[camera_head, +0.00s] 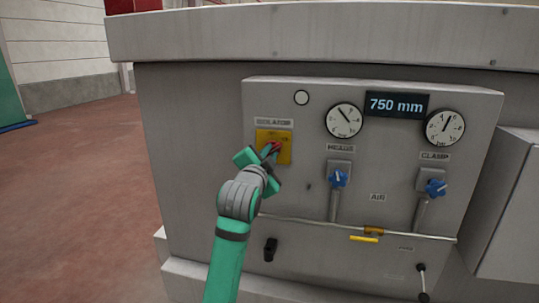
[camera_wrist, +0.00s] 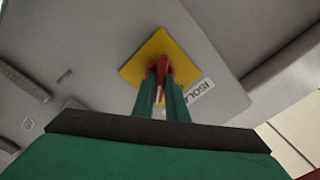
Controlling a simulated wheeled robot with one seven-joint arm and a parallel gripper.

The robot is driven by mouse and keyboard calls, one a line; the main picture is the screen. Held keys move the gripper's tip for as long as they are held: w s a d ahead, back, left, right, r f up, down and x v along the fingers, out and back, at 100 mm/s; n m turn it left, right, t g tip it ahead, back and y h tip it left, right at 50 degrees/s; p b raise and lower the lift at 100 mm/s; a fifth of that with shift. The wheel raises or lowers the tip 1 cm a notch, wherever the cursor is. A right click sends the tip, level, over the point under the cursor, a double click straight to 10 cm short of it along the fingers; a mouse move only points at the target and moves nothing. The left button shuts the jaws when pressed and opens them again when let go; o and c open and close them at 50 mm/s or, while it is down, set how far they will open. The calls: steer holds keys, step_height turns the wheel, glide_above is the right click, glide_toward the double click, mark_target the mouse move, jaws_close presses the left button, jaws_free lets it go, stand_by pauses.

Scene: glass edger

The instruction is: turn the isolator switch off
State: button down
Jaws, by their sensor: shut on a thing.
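The isolator switch has a yellow square plate (camera_head: 285,152) on the grey panel, under the label "ISOLATOR". A red handle (camera_head: 274,147) sits on the plate. In the wrist view the yellow plate (camera_wrist: 143,66) appears turned, with the red handle (camera_wrist: 163,68) at its middle. My gripper (camera_head: 269,151) is at the plate, its green fingers closed on the red handle. In the wrist view my gripper (camera_wrist: 160,82) has one finger on each side of the handle. The fingers hide part of the handle and the plate's markings, so I cannot read its position.
Right of the switch are two round gauges (camera_head: 344,120), a "750 mm" display (camera_head: 397,105) and two blue valve knobs (camera_head: 338,179). A black knob (camera_head: 270,249) and a yellow bar (camera_head: 364,239) sit lower down. Open floor (camera_head: 85,190) lies to the left.

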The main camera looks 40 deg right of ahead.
steer(key=n, duration=0.5)
steer(key=shift+f, duration=0.1)
steer(key=n, duration=0.5)
steer(key=shift+w, duration=0.1)
steer(key=shift+n, duration=0.3)
steer(key=c, duration=1.8)
jaws_free()
steer(key=shift+o, duration=0.2)
steer(key=v, duration=1)
steer(key=shift+s+a, duration=0.25)
steer(key=shift+a, duration=0.05)
